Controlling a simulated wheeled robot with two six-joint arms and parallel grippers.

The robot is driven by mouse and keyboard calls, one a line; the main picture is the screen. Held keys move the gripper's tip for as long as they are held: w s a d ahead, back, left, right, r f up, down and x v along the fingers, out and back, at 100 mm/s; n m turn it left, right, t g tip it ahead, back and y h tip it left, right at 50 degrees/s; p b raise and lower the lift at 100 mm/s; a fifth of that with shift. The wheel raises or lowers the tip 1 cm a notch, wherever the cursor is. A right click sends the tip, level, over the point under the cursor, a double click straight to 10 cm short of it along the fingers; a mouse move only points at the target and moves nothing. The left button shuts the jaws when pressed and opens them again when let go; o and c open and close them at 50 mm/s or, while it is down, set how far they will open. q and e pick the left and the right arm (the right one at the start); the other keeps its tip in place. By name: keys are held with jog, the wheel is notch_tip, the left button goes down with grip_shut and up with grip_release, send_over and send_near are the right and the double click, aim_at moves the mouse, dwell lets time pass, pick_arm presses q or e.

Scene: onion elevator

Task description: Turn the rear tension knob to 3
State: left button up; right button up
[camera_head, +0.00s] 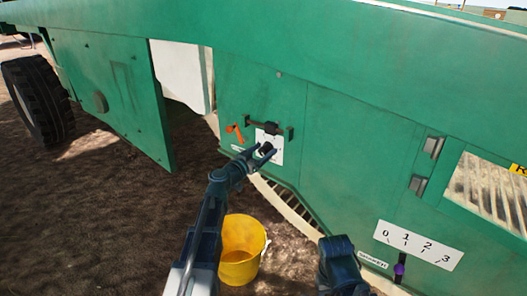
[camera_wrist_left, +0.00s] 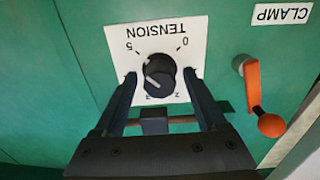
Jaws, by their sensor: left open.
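The tension knob (camera_wrist_left: 160,72) is round and black, on a white plate (camera_wrist_left: 200,38) marked TENSION. The plate appears upside down in the left wrist view, with 0 and 5 legible and the other numbers partly hidden by my fingers. A pale pointer line on the knob points toward the lower left of that picture. My left gripper (camera_wrist_left: 160,80) is open, with one finger on each side of the knob; I cannot tell if they touch it. In the head view my left gripper (camera_head: 262,153) covers part of the white plate (camera_head: 277,155).
An orange clamp lever (camera_wrist_left: 255,95) sits beside the plate. A black bar handle (camera_head: 268,128) crosses above the knob in the head view. A yellow bucket (camera_head: 240,250) stands on the soil below. A 0–3 scale (camera_head: 418,245) with a purple-tipped lever (camera_head: 399,269) is at right.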

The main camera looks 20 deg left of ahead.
pick_arm(q)
jog(key=shift+w, duration=0.1)
grip_shut()
dwell(0.4)
jog(key=n, duration=1.5)
jog(key=shift+a+f+n, duration=0.1)
jog(key=shift+f+n, duration=0.05)
jog(key=shift+n, duration=0.25)
jog(key=n, duration=0.5)
jog(key=shift+n, duration=0.4)
